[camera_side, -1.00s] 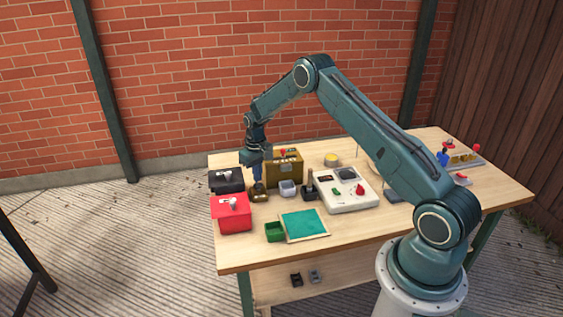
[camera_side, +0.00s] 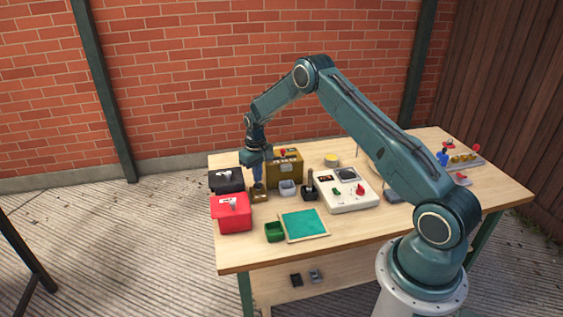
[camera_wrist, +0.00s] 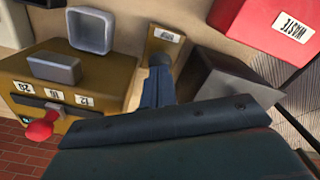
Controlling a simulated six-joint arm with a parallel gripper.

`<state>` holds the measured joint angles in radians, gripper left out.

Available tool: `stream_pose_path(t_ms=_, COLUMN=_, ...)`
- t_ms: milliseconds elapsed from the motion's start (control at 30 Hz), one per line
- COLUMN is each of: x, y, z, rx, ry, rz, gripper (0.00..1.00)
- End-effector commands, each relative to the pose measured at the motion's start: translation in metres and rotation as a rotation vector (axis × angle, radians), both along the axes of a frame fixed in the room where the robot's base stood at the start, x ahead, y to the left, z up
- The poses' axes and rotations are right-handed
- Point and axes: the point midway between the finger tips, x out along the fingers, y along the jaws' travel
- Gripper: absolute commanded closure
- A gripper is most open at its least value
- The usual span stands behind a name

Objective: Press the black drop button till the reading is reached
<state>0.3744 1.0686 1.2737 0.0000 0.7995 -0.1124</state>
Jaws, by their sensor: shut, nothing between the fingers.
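My gripper (camera_side: 258,187) points down with its fingers together, its tip over a small brass block (camera_side: 262,198). In the wrist view, my gripper's narrow blue end (camera_wrist: 160,68) reaches the brass block (camera_wrist: 171,38), which has a white label. I cannot tell whether it touches. No black button shows clearly; the top of the block under the tip is hidden. Behind it stands a brass box (camera_side: 287,166) with a red knob. In the wrist view the brass box (camera_wrist: 95,122) shows upside-down number labels beside a dark slot. I see no clear reading.
A grey cup (camera_side: 287,189) stands right of my gripper, and a black stick on a base (camera_side: 309,188) beyond it. A black box (camera_side: 225,180) and red waste box (camera_side: 231,212) stand left. A white console (camera_side: 345,192), green tray (camera_side: 275,233) and teal mat (camera_side: 304,225) are nearby.

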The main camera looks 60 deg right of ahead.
Motion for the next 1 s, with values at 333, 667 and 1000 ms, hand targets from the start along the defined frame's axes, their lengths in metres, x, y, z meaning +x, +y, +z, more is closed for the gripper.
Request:
stream_pose_path(t_ms=333, x=0.0, y=0.0, z=-0.007, rx=0.0, ry=-0.001, rz=0.0, gripper=1.0)
stream_pose_path(t_ms=667, x=0.0, y=0.0, z=-0.015, rx=0.0, ry=0.0, rz=0.0, gripper=1.0)
stream_pose_path(t_ms=1000, x=0.0, y=0.0, z=-0.022, rx=0.0, ry=0.0, rz=0.0, gripper=1.0)
